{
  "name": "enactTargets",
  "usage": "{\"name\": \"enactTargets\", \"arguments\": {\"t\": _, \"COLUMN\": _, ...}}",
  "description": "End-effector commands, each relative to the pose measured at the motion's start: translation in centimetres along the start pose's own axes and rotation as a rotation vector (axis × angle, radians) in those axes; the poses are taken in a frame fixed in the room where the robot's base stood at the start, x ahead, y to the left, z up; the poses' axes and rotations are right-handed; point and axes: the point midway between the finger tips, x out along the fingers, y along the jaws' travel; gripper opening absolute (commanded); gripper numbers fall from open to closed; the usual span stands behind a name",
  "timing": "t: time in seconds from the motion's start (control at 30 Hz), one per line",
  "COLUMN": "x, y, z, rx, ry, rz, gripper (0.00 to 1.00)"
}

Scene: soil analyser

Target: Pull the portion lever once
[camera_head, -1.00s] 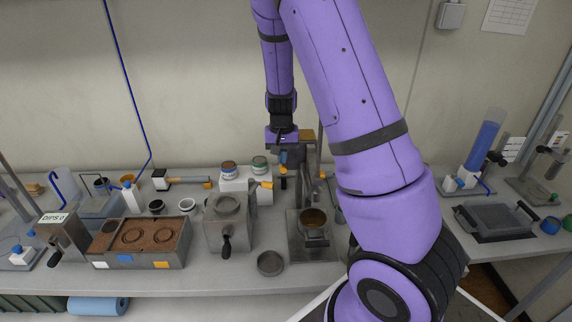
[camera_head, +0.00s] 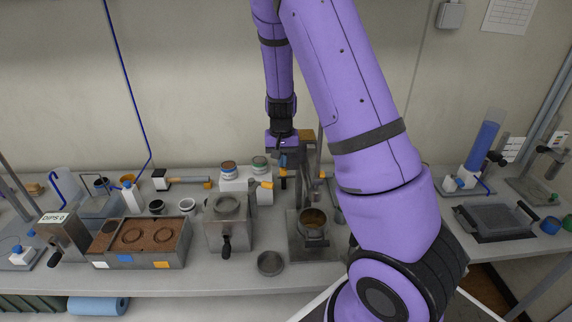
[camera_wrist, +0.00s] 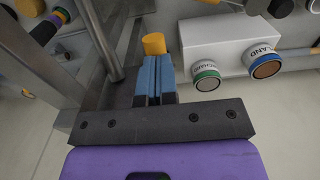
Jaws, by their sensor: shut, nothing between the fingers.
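The dispenser (camera_head: 305,170) is a grey upright column on a base plate, with a metal cup (camera_head: 313,222) under it. A yellow-orange knob (camera_head: 283,173) sticks out at the column's left side and looks like the portion lever's end. In the wrist view the yellow knob (camera_wrist: 153,44) shows just beyond the fingertips; the rest of the lever is hidden or unclear. My gripper (camera_head: 283,159) hangs just above and behind the knob. Its blue fingers (camera_wrist: 154,72) are pressed together and empty. I cannot tell whether they touch the knob.
Two jars stand on a white block (camera_head: 246,188) left of my gripper. A grey machine (camera_head: 228,222) and soil trays (camera_head: 140,240) lie further left. A round dish (camera_head: 270,263) sits in front. The column stands close beside my fingers.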

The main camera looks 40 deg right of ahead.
Motion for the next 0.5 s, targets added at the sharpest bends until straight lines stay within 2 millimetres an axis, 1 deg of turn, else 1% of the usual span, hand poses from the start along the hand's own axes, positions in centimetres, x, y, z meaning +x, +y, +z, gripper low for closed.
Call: {"name": "enactTargets", "arguments": {"t": 0.5, "x": 2.3, "y": 0.1, "z": 0.2, "rx": 0.0, "ry": -0.007, "rz": 0.003, "gripper": 0.0}}
